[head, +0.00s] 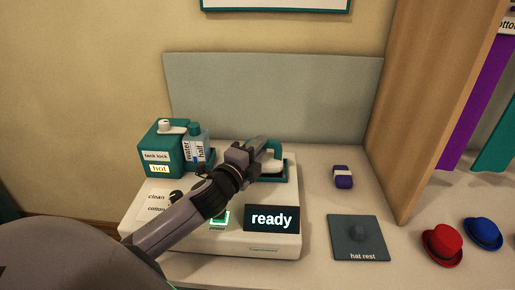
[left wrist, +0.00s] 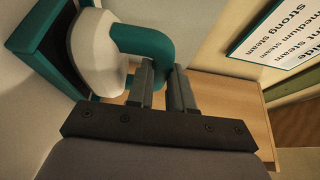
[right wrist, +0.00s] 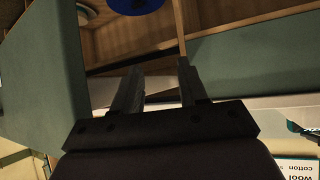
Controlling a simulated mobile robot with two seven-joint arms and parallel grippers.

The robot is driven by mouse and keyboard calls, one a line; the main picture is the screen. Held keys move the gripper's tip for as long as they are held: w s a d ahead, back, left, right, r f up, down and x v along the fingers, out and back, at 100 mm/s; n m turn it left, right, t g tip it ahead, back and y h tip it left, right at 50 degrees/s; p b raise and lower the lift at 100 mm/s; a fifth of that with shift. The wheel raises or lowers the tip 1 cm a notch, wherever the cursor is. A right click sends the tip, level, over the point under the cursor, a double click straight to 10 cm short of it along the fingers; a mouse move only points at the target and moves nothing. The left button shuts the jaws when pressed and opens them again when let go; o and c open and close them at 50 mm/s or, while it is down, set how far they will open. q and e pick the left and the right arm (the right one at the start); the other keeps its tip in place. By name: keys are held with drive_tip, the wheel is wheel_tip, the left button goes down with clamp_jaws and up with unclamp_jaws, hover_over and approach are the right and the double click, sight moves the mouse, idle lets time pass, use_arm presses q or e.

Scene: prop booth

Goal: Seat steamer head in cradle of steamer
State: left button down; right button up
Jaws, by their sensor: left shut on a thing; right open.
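The steamer head is a rounded white body (left wrist: 100,55) with a teal loop handle (left wrist: 158,42). My left gripper (left wrist: 161,75) is shut on that handle; in the head view the gripper (head: 256,154) covers part of the head. The teal cradle (head: 287,172) is at the right rear of the white steamer base (head: 165,237). The left wrist view shows the white body right at the teal-edged, dark cradle (left wrist: 48,42). I cannot tell whether it is fully seated. My right gripper (right wrist: 160,72) is open and empty, away from the steamer.
A teal tank (head: 152,143) and a water bottle (head: 195,150) stand at the left rear. The base carries a "ready" display (head: 271,219). A purple roll (head: 342,177) and a hat rest (head: 358,238) lie to the right.

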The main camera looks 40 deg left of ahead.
use_arm(q)
drive_tip(key=shift+f+b, duration=0.35)
drive_tip(key=shift+f, duration=0.05)
drive_tip(key=shift+f, duration=0.1)
idle(0.3)
drive_tip(key=c, duration=0.9)
unclamp_jaws()
drive_tip(key=shift+f, duration=0.15)
drive_tip(key=shift+s+d+b, duration=0.15)
drive_tip(key=shift+s+b, duration=0.05)
drive_tip(key=shift+s, duration=1.6)
drive_tip(key=shift+s+d+b, duration=0.15)
drive_tip(key=shift+s+b, duration=0.05)
drive_tip(key=shift+s, duration=1.6)
